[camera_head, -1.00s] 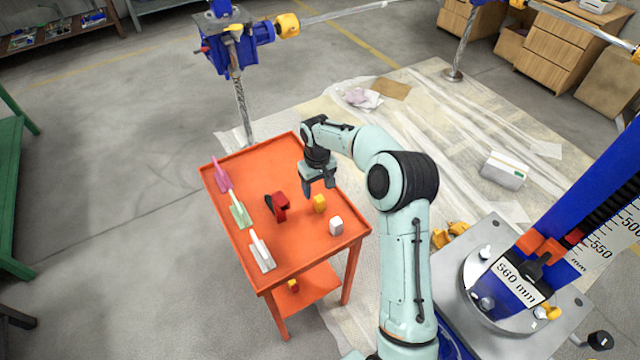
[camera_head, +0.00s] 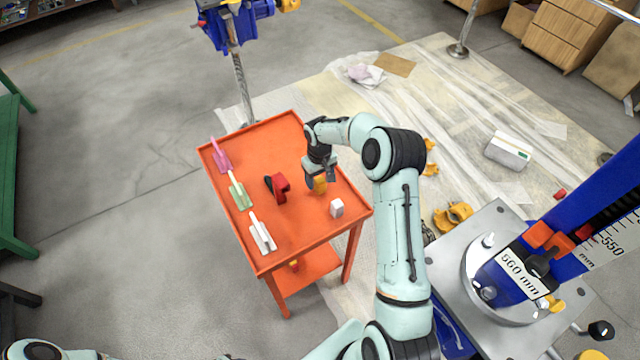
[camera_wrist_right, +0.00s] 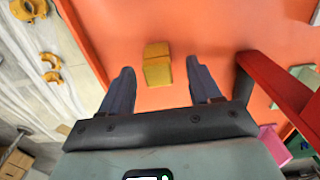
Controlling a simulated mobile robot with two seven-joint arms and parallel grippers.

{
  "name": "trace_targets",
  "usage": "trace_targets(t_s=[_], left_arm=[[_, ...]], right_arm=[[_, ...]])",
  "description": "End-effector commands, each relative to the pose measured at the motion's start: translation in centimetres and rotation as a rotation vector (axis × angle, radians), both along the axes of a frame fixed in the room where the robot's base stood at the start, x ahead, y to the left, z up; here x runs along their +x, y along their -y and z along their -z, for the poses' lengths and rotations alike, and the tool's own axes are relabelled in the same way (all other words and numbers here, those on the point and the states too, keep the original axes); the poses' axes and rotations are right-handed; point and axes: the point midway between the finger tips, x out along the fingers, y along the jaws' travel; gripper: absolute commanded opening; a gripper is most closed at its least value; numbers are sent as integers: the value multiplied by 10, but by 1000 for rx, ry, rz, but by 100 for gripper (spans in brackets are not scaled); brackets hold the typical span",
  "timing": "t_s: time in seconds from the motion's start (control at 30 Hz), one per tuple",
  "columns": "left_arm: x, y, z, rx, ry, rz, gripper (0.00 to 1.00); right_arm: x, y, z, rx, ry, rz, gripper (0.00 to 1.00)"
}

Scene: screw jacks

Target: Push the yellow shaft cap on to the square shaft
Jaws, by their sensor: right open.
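The yellow shaft cap (camera_head: 320,187) stands on the orange cart (camera_head: 300,228), partly hidden by my right gripper (camera_head: 322,180) in the head view. In the right wrist view, the cap (camera_wrist_right: 157,71) shows as a small yellow block between the fingers, a little beyond them. The right gripper (camera_wrist_right: 160,82) is open, with a gap on both sides of the cap. I cannot pick out the square shaft; a blue jack (camera_head: 222,25) stands behind the cart and another (camera_head: 590,200) at the right. My left gripper is out of view.
A white block (camera_head: 336,208) sits close to the cap. A red and black tool (camera_head: 277,187) lies left of it, and pink, green and white pieces line the cart's left side. Yellow parts (camera_head: 452,216) lie on the sheeted floor by the right jack.

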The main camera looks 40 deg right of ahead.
Motion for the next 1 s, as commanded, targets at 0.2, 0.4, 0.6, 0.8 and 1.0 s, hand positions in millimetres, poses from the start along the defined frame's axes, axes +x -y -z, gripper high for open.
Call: trace_targets(t_s=[0.2,0.4,0.6,0.8,1.0], left_arm=[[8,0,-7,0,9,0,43],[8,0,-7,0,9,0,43],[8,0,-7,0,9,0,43],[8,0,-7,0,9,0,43],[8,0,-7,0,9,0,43]], right_arm=[[1,2,32,1,-1,0,63],[0,2,39,0,0,1,63],[0,2,39,0,0,1,40],[0,2,39,0,0,1,8],[1,2,38,-1,0,0,7]])
